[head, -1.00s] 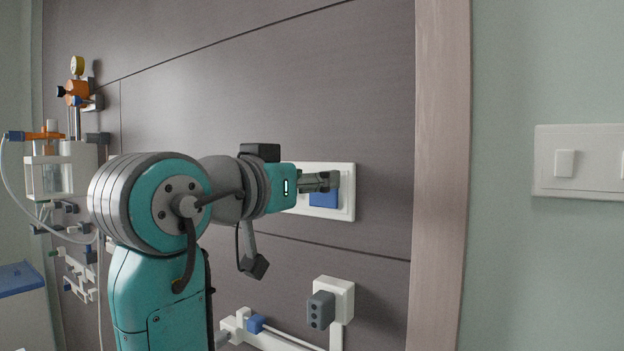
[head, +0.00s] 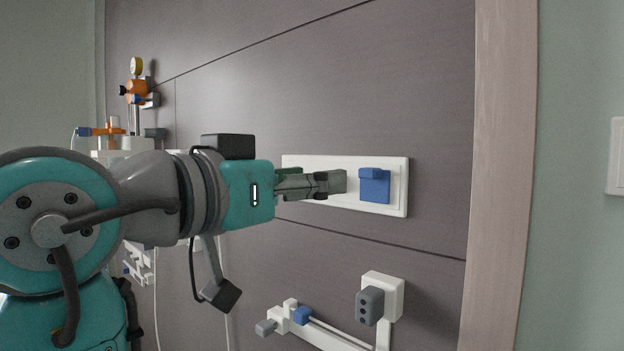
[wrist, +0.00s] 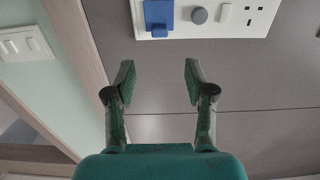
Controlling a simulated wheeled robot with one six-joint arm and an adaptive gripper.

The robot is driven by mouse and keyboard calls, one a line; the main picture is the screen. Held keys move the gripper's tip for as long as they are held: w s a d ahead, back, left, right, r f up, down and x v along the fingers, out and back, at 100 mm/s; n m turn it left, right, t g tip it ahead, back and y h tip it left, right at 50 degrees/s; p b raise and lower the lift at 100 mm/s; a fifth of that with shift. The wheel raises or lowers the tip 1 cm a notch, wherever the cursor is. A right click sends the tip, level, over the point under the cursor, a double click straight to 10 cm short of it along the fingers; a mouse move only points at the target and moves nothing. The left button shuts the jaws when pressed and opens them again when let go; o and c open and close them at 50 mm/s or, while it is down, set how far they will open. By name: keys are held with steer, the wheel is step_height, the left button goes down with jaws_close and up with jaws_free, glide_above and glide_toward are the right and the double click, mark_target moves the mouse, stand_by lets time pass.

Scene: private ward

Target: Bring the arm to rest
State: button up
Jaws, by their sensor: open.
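My gripper (head: 328,184) is stretched out to the right in the head view, in front of a white wall panel (head: 396,199) with a blue block-shaped piece (head: 375,187) on it. In the wrist view my gripper (wrist: 158,85) is open, its two green-padded fingers spread wide with nothing between them. There the panel (wrist: 216,31) lies beyond the fingertips, with the blue piece (wrist: 159,14), a round grey knob (wrist: 199,16) and a socket. The fingers look apart from the panel. In the head view my gripper hides part of the panel's left side.
Below the panel a grey plug-like block (head: 369,306) sits on a white wall box (head: 395,291), beside a white rail (head: 335,333). Orange and white medical fittings (head: 134,88) are on the wall at left. A wooden post (head: 505,170) stands at right.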

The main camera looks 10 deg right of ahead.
steer(key=w+f+n+t+y, duration=0.25)
steer(key=w+f+n, duration=0.25)
steer(key=f, duration=0.6)
steer(key=w+f+n+t+y, duration=0.1)
steer(key=w+f+n+t, duration=0.35)
steer(key=f, duration=0.75)
steer(key=s+d+f+n+y, duration=0.1)
steer(key=s+f+n+y, duration=0.2)
steer(key=f, duration=0.9)
steer(key=s+d+f+n+y, duration=0.15)
steer(key=f+n+y, duration=0.3)
steer(key=f, duration=0.75)
steer(key=s+d+f+g+y, duration=0.1)
steer(key=s+d+f+y, duration=0.1)
steer(key=s+f, duration=0.6)
steer(key=s+d+f+y, duration=0.2)
steer(key=s+f, duration=0.5)
steer(key=s, duration=0.2)
steer(key=s+d+m+g, duration=0.1)
steer(key=s+m, duration=0.2)
steer(key=s, duration=0.9)
steer(key=s+d+r+m, duration=0.1)
steer(key=s+d+m, duration=0.1)
steer(key=s, duration=1)
steer(key=shift+d+r+m+g, duration=0.3)
steer(key=shift+m+g, duration=0.1)
steer(key=shift+m, duration=0.2)
